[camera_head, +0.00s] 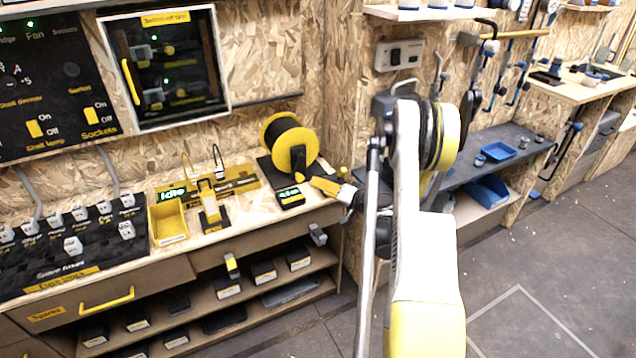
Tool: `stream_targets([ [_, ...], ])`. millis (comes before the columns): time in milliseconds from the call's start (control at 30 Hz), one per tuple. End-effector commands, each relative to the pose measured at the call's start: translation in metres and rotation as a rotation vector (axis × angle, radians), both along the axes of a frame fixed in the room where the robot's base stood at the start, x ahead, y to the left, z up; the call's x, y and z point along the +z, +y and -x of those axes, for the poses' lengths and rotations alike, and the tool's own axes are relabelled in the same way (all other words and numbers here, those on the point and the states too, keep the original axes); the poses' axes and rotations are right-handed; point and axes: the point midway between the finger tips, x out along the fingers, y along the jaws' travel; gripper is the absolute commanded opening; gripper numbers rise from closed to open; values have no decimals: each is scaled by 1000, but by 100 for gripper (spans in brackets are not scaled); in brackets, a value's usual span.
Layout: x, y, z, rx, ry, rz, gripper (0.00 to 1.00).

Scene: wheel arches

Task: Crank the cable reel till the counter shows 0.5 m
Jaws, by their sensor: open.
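The cable reel (290,143), a yellow-flanged drum on a black stand, sits at the right end of the wooden bench. A small yellow part (299,176) at its lower front may be the crank handle; my view of it is too small to be sure. The counter (290,196), a black box with green digits, lies in front of the reel. Its digits are too small to read surely. My gripper (328,181), with yellow fingers, is open just right of the counter and the reel's base. Whether it touches anything, I cannot tell.
A yellow tray (169,224) and a small yellow-black stand (211,213) are left of the reel, beside a green "Idle" sign (173,194). A wood panel wall rises behind. Shelves with dark boxes are below. A dark bench (512,140) stands right of my arm.

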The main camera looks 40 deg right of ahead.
Motion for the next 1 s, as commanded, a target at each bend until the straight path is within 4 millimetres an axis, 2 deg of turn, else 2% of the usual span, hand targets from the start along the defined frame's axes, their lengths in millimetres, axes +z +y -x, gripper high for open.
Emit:
stream_targets([
  [33, 15, 10, -4, 6, 31, 123, 48],
  [100, 19, 14, -7, 9, 67, 280, 48],
  [200, 17, 14, -11, 13, 90, 382, 48],
  [333, 6, 13, -26, 13, 91, 385, 48],
  [700, -18, 9, -92, 12, 90, 381, 48],
  [833, -22, 8, -104, 13, 90, 381, 48],
  [1000, -22, 8, -108, 12, 90, 380, 48],
])
